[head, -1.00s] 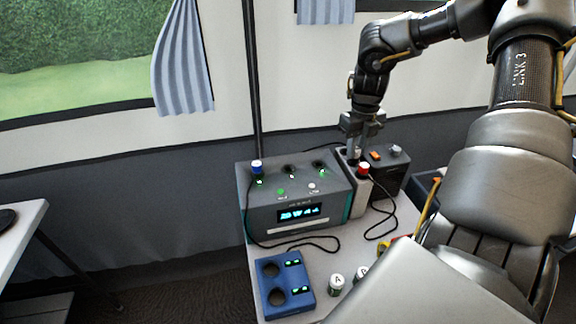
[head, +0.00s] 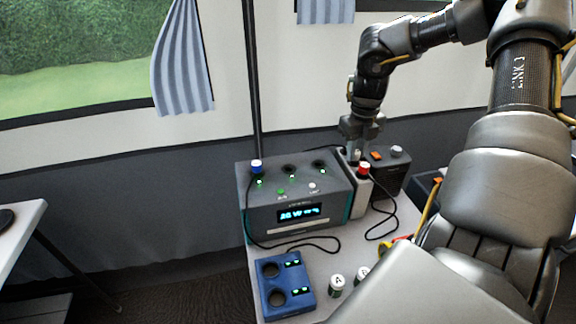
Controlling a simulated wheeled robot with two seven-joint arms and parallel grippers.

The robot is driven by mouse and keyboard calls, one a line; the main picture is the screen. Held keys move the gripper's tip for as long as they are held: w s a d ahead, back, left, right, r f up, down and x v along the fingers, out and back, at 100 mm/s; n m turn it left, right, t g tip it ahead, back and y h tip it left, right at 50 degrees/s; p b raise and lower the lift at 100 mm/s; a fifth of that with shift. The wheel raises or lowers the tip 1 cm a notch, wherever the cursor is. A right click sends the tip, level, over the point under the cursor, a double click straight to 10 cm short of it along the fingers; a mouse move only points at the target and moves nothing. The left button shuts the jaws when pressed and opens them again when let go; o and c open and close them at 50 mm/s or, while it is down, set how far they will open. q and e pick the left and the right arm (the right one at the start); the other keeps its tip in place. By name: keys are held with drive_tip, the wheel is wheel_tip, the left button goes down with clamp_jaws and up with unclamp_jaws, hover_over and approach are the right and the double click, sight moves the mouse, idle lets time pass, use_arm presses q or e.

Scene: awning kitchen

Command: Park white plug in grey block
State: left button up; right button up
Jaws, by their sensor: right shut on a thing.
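My right gripper (head: 356,150) points down above the back of the light grey block (head: 359,196), shut on the white plug (head: 356,156). The plug shows only as a small pale piece between the fingers. I cannot tell whether it is in a hole of the block or just above it. A red plug (head: 363,168) stands in the front of the same block, with a black cable running from the block's area to the table. My left gripper is not in view.
A grey device (head: 296,215) with a lit display and a blue plug (head: 257,167) stands left of the block. A dark box (head: 388,170) with an orange switch stands right of it. In front are a blue charger (head: 284,284) and small white-topped cells (head: 337,281).

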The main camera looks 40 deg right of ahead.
drive_tip(key=shift+f, duration=0.1)
idle(0.3)
drive_tip(key=o, duration=1.3)
drive_tip(key=shift+r+p, duration=2.6)
drive_tip(key=shift+r, duration=0.9)
